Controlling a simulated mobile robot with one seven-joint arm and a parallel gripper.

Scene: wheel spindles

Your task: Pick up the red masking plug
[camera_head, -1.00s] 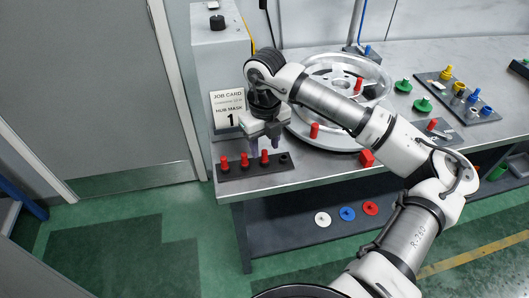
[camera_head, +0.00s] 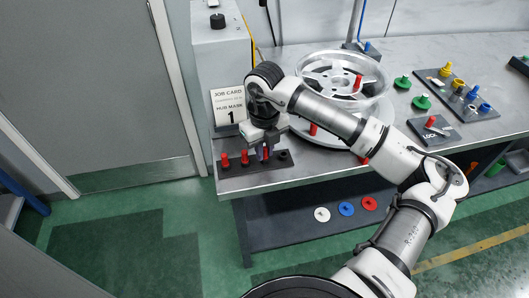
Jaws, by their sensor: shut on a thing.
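A dark rack (camera_head: 258,169) lies at the left front of the bench and holds a row of red masking plugs. The left plug (camera_head: 225,160) and the middle plug (camera_head: 245,157) stand upright in it. My gripper (camera_head: 265,155) points down over the third red plug (camera_head: 265,153) and is shut on it. The fingers hide most of that plug, which still appears to be at the rack. The right-hand socket (camera_head: 284,156) of the rack holds no red plug.
A silver wheel (camera_head: 340,75) behind my arm carries red plugs (camera_head: 357,82). Green plugs (camera_head: 421,102), a tray of coloured parts (camera_head: 470,98) and a LOCK plate (camera_head: 436,132) stand right. Coloured discs (camera_head: 347,209) lie on the lower shelf.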

